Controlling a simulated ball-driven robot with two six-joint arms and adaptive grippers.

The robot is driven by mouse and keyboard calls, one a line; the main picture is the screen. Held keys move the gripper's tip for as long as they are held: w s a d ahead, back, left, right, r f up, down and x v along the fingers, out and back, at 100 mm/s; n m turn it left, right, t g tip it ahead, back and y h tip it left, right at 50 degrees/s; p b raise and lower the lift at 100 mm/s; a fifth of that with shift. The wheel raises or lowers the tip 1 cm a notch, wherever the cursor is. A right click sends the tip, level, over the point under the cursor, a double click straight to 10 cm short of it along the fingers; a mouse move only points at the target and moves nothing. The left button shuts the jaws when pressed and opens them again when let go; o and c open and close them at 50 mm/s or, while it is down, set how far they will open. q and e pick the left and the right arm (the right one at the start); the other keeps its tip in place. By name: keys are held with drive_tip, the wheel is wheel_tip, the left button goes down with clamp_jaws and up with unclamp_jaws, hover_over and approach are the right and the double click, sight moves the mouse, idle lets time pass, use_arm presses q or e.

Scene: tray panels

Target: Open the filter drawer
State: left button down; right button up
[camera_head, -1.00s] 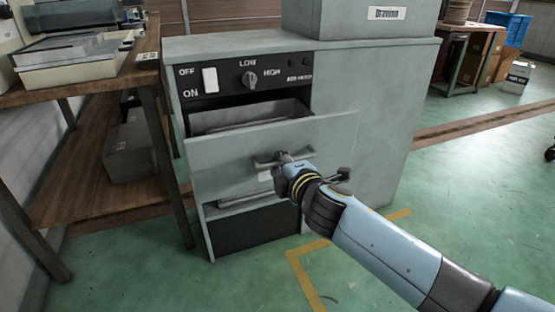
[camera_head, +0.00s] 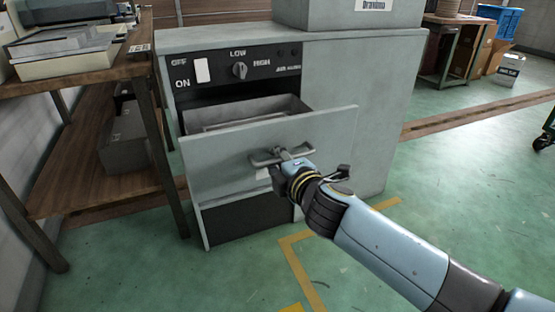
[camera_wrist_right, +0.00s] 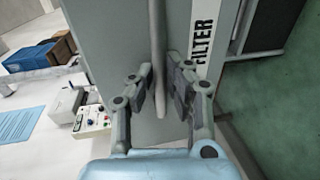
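The filter drawer (camera_head: 225,155) has a grey front panel and stands partly pulled out of the grey cabinet (camera_head: 370,100); its open top shows a tray-like inside. Its bar handle (camera_head: 262,161) is on the front. My right gripper (camera_head: 282,158) is at this handle. In the right wrist view the handle bar (camera_wrist_right: 158,60) passes between the two fingers of the right gripper (camera_wrist_right: 162,90), which look closed around it. The word FILTER shows on a label (camera_wrist_right: 203,40) beside the handle. My left gripper is not in view.
A control panel (camera_head: 225,70) with a switch and a knob is above the drawer. A wooden workbench (camera_head: 100,70) stands close on the left. The green floor (camera_head: 440,220) in front and to the right is clear, with yellow tape marks.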

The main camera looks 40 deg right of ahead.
drive_tip(key=o, duration=0.3)
drive_tip(key=shift+v, duration=6)
drive_tip(key=shift+d, duration=0.1)
drive_tip(key=shift+r, duration=0.1)
